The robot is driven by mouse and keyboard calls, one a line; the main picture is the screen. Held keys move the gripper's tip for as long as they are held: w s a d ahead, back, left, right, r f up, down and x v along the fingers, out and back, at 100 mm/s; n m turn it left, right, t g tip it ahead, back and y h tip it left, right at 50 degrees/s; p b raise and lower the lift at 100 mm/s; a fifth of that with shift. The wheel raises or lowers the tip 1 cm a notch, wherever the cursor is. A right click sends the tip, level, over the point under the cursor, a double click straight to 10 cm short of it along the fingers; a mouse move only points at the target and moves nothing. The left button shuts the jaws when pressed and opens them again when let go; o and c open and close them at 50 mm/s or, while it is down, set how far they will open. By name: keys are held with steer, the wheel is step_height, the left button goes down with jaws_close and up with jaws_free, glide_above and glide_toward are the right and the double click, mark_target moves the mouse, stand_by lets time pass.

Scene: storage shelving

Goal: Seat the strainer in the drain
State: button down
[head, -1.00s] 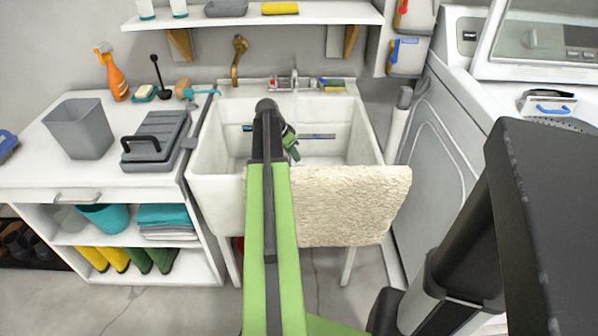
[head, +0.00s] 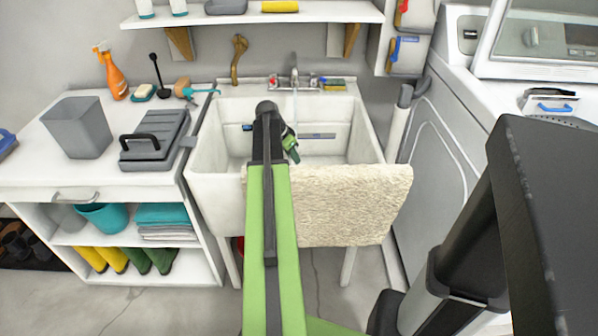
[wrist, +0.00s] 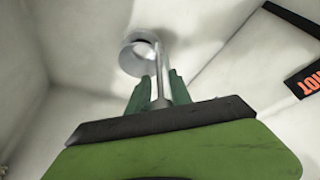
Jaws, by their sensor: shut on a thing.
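My gripper (wrist: 158,80) has two green fingers shut on a thin grey metal stem in the wrist view. The stem runs up to a round metal cup shape (wrist: 137,60), which I take as the strainer, at the upper middle of the view. The drain cannot be told apart from this round part, so I cannot tell whether the strainer is seated. In the head view my gripper (head: 291,146) is low inside the white sink (head: 213,180). The strainer and drain are hidden there by my arm and the sink's front.
A cream towel (head: 345,205) hangs over the sink's front rim. The faucet (head: 294,80) stands at the back, with a thin stream falling from it. A counter with a grey caddy (head: 155,140) and bin (head: 77,128) is at left; a white machine (head: 440,150) at right.

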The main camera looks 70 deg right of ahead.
steer(key=shift+f+b, duration=0.4)
steer(key=shift+f, duration=0.05)
steer(key=c, duration=1.1)
jaws_free()
steer(key=shift+r, duration=0.1)
steer(key=p+v, duration=1.6)
steer(key=v, duration=0.1)
steer(key=shift+r, duration=0.2)
steer(key=shift+r, duration=0.1)
